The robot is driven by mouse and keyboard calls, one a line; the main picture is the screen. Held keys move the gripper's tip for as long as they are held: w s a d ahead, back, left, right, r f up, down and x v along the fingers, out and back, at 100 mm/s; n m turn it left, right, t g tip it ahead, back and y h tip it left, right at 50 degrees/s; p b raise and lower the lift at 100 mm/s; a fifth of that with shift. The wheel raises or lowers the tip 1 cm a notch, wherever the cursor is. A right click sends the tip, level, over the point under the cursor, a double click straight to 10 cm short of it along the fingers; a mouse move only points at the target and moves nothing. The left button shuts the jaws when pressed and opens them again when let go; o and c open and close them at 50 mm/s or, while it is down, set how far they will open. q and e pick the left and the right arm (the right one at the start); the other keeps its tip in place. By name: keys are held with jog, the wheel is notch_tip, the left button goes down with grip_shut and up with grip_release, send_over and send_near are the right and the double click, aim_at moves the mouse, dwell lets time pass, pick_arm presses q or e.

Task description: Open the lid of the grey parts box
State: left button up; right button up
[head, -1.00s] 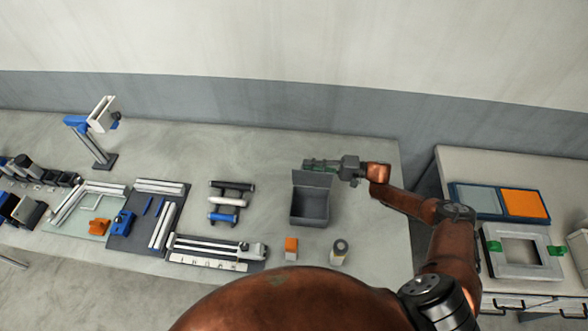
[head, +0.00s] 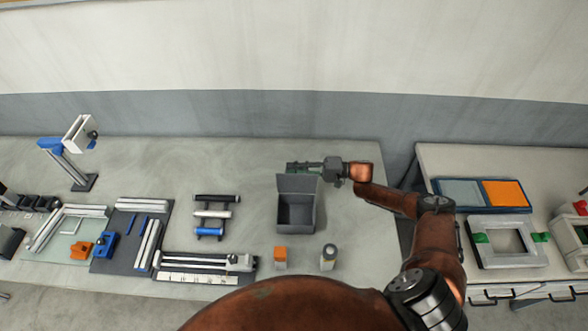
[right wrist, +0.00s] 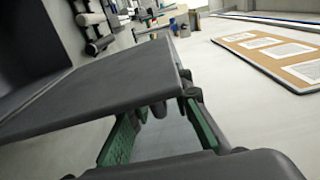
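The grey parts box (head: 297,228) stands on the table with its inside showing. Its lid (head: 297,184) is raised at the back edge, standing roughly upright. My right gripper (head: 303,168) is just behind the lid's top edge, reaching in from the right. In the right wrist view the lid (right wrist: 100,85) is a dark grey panel close to the camera. The green finger pads of the gripper (right wrist: 162,135) are spread apart with nothing between them; I cannot tell whether a finger touches the lid. My left gripper is out of view.
An orange-topped block (head: 280,258) and a small cylinder (head: 328,257) stand in front of the box. A rack of rollers (head: 212,214) is to its left. A side table at right holds a blue-framed tray (head: 482,195) and a grey frame (head: 508,258).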

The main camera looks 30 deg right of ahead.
jog(key=shift+o, duration=0.4)
jog(key=v, duration=1.2)
jog(key=shift+f, duration=0.1)
